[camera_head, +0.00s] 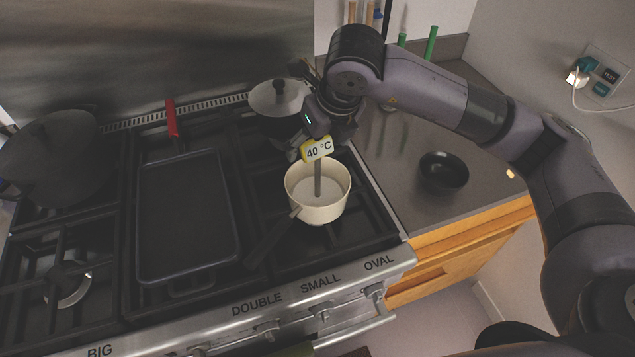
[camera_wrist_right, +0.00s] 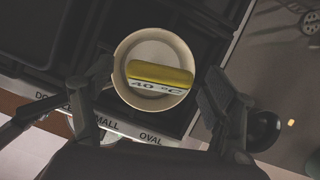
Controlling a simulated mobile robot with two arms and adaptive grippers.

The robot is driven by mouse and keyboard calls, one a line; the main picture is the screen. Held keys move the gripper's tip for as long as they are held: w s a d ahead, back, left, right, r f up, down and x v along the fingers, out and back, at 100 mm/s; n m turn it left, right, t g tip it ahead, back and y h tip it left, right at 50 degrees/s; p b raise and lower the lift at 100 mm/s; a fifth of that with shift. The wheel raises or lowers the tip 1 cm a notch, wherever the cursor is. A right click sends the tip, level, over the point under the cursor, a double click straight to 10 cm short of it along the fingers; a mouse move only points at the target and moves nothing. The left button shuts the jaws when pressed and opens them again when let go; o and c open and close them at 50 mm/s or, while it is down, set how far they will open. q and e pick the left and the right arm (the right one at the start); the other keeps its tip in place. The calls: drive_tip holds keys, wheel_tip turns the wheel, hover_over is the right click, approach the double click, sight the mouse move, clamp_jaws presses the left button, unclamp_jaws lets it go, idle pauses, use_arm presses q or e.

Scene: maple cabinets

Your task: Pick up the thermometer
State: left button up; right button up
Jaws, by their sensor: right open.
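The thermometer (camera_head: 317,150) has a yellow-edged head reading 40 °C on a grey stem. It stands upright in a small cream saucepan (camera_head: 302,212) on the stove, its stem end in the pale contents. My right gripper (camera_head: 314,140) is open, pointing down just above and around the head. In the right wrist view, the yellow top of the thermometer (camera_wrist_right: 160,74) lies between the two spread fingers of the gripper (camera_wrist_right: 155,82), with gaps on both sides. The saucepan (camera_wrist_right: 122,52) shows below it. My left gripper is not in view.
A lidded pot (camera_head: 278,98) stands close behind the gripper. A griddle pan (camera_head: 187,215) with a red handle and a large dark pot (camera_head: 50,160) are to the left. A black bowl (camera_head: 444,171) sits on the right counter, with free room around it.

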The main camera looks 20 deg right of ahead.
drive_tip(key=shift+c, duration=0.3)
clamp_jaws()
idle(0.7)
drive_tip(key=shift+r, duration=0.15)
